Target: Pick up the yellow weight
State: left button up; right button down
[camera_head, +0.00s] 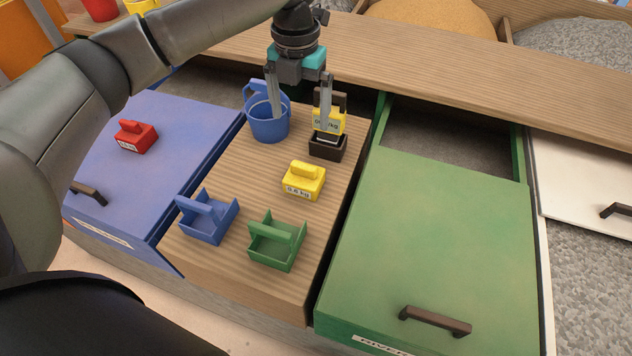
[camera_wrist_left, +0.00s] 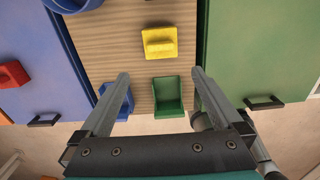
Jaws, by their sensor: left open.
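The yellow weight (camera_head: 304,183) is a small block with a raised handle and a white label. It sits on the wooden panel between the blue and green drawers. In the left wrist view it also shows (camera_wrist_left: 159,42), beyond the fingertips and roughly centred between the finger lines. My left gripper (camera_head: 300,122) points down with its fingers apart and nothing between them. In the head view it appears behind the weight, over the blue bucket and the black stand. The gap between gripper and weight is hard to judge. My right gripper is not in view.
A blue tray (camera_head: 207,222) and a green tray (camera_head: 277,246) stand in front. A red weight (camera_head: 136,138) is on the blue drawer top (camera_head: 165,115). The green drawer top (camera_head: 430,250) is clear.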

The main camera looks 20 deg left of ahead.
pick_arm(q)
jog(key=b, duration=0.2)
send_over(304, 166)
jog(key=f, duration=0.8)
jog(key=shift+a+f, duration=0.2)
jog(key=shift+a, duration=0.05)
jog(key=shift+f, duration=0.7)
jog(key=f+b, duration=0.1)
jog(key=f, duration=0.1)
jog(key=f+b, duration=0.1)
jog(key=f, duration=0.1)
jog(key=shift+d+f, duration=0.2)
jog(key=shift+f, duration=0.25)
jog(key=shift+r, duration=0.1)
jog(key=c, duration=1.3)
grip_shut()
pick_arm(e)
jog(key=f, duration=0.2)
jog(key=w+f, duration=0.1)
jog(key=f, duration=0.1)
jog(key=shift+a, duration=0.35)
